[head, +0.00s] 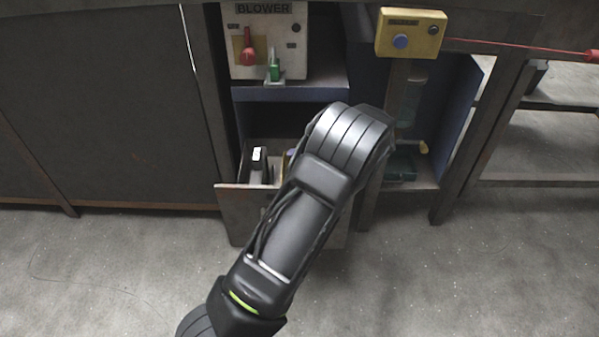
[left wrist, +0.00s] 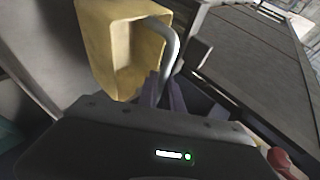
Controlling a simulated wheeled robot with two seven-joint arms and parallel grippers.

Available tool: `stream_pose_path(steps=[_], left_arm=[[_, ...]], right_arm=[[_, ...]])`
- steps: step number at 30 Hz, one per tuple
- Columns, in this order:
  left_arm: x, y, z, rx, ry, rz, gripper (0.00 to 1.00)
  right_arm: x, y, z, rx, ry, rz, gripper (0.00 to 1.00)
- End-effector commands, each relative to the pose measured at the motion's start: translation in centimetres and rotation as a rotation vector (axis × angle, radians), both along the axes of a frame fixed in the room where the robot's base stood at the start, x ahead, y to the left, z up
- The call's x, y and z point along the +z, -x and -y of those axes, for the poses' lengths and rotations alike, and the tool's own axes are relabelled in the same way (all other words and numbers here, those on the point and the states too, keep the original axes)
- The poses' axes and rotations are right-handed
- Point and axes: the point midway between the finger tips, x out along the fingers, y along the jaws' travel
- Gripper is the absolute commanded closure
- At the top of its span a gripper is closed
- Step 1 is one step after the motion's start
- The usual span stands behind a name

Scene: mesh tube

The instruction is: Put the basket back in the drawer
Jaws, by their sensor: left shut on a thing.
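The yellow basket (left wrist: 105,45) with its curved grey handle (left wrist: 173,45) fills the upper part of the left wrist view. My left gripper (left wrist: 162,92) is shut on the handle, its purplish fingers at the handle's lower end. In the head view the drawer (head: 238,212) is pulled open low in the cabinet. My left arm crosses in front of it and hides much of its inside. A thin yellow strip, apparently the basket (head: 282,166), shows beside the arm above the drawer front. I cannot tell how far the basket is in. My right gripper is out of view.
A blower box (head: 268,40) with a red knob stands on the shelf above the drawer. A yellow button box (head: 411,33) hangs to the right, with a red cable. A dark object with a white patch (head: 258,163) shows at the drawer. The floor in front is clear.

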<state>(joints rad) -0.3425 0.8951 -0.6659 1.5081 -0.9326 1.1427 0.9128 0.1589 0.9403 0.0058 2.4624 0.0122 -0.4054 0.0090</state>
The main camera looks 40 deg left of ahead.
Motion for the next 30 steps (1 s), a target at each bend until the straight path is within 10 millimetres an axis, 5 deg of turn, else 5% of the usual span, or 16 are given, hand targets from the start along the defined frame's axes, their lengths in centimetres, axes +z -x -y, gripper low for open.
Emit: stream_pose_path(steps=[8, 18, 29, 30], left_arm=[[-0.3, 0.0, 0.0, -0.001, 0.0, 0.0, 1.0], [-4.9, 0.0, 0.0, 0.0, -0.002, -0.001, 1.0], [-5.1, 0.0, 0.0, -0.001, -0.001, 0.0, 1.0], [-5.1, 0.0, 0.0, -0.001, 0.0, 0.0, 0.88]], right_arm=[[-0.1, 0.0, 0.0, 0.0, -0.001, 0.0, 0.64], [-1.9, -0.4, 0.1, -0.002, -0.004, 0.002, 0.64], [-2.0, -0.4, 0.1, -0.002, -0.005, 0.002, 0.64], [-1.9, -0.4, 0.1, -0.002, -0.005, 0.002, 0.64]])
